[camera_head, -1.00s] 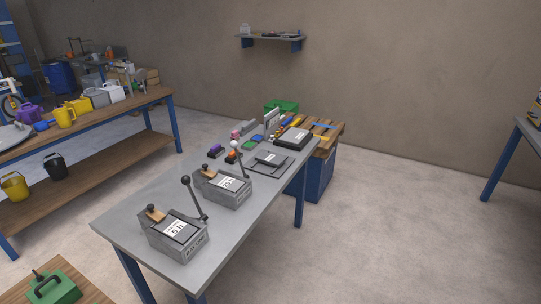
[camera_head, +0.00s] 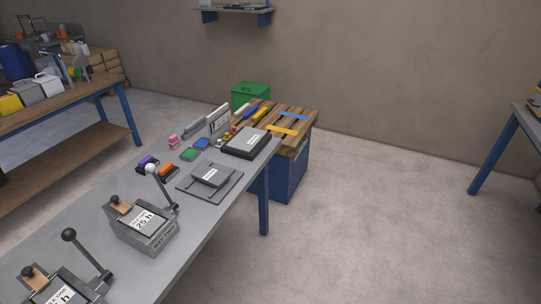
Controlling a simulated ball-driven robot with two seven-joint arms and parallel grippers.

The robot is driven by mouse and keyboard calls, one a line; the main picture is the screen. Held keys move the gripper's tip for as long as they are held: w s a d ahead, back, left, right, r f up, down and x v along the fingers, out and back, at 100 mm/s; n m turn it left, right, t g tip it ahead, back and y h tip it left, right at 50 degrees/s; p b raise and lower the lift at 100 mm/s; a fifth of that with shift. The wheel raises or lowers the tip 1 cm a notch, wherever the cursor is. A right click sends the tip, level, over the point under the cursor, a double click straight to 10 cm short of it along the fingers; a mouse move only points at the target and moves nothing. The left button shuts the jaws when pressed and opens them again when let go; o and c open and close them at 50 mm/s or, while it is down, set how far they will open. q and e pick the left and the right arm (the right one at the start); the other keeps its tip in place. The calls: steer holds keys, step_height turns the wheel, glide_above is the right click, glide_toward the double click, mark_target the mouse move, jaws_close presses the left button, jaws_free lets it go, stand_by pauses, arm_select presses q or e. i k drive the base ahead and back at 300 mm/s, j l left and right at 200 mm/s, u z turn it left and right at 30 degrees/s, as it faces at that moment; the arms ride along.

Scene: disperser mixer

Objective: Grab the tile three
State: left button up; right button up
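Neither of my grippers shows. Several labelled tiles are on the grey table (camera_head: 195,235). The nearest tile (camera_head: 62,293) sits in a grey bay with a black-knobbed lever and is cut by the bottom edge. A second tile (camera_head: 142,221), marked 25 h, sits in a bay marked BAY TWO with a white-knobbed lever. Beyond it a dark grey tile (camera_head: 213,175) with a white label lies on a flat grey plate (camera_head: 190,187). Its label is too small to read, so I cannot tell if it is tile three.
A black case (camera_head: 246,143) with a white label is at the table's far end. Small coloured blocks (camera_head: 190,154) lie nearby. A wooden-topped blue bench (camera_head: 285,175) with tools stands behind. A workbench (camera_head: 75,105) is at left.

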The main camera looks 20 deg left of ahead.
mark_target(216, 178)
steer(key=i+l+u, duration=0.1)
steer(key=i, duration=0.55)
steer(key=i+l+u, duration=0.1)
steer(key=i, duration=0.55)
